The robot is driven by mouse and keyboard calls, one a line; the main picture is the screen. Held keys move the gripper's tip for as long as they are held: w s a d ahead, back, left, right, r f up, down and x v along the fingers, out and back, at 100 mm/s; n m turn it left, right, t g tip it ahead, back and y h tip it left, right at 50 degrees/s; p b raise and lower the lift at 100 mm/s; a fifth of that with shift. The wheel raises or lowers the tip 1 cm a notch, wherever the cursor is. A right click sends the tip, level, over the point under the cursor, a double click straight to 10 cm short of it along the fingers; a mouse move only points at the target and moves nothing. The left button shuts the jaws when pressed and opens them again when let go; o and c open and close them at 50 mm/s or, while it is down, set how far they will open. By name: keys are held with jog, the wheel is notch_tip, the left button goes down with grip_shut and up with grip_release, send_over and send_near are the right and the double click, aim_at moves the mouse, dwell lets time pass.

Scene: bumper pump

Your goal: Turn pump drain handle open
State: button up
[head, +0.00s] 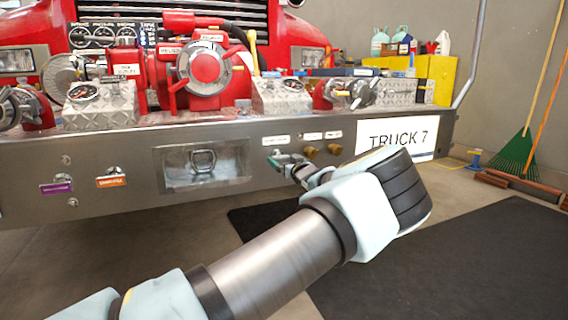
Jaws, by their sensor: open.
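My gripper (279,158) is open at the front face of the truck's steel bumper (120,152), right of the recessed latch. It sits just below a small white label (275,140) whose text is too small to read. The pump drain handle cannot be made out clearly; it may be behind my gripper. I cannot tell whether the fingers are around anything or touching it. My forearm crosses the lower middle of the view.
Brass fittings (313,153) stick out just right of my gripper. A recessed panel with a latch (203,161) is to its left. The white TRUCK 7 plate (397,139) is partly behind my wrist. A black mat (480,255) lies on the floor.

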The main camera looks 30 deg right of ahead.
jog(key=shift+w, duration=0.15)
jog(key=shift+c, duration=0.2)
jog(key=c, duration=1.2)
jog(key=shift+w+a+f+n+p, duration=0.15)
jog(key=shift+a+n+p, duration=0.1)
jog(key=shift+n+p, duration=0.3)
jog(key=n+b, duration=0.1)
jog(key=n, duration=0.2)
jog(key=shift+d+n, duration=0.15)
jog(key=shift+n, duration=0.2)
jog(key=o, duration=1.2)
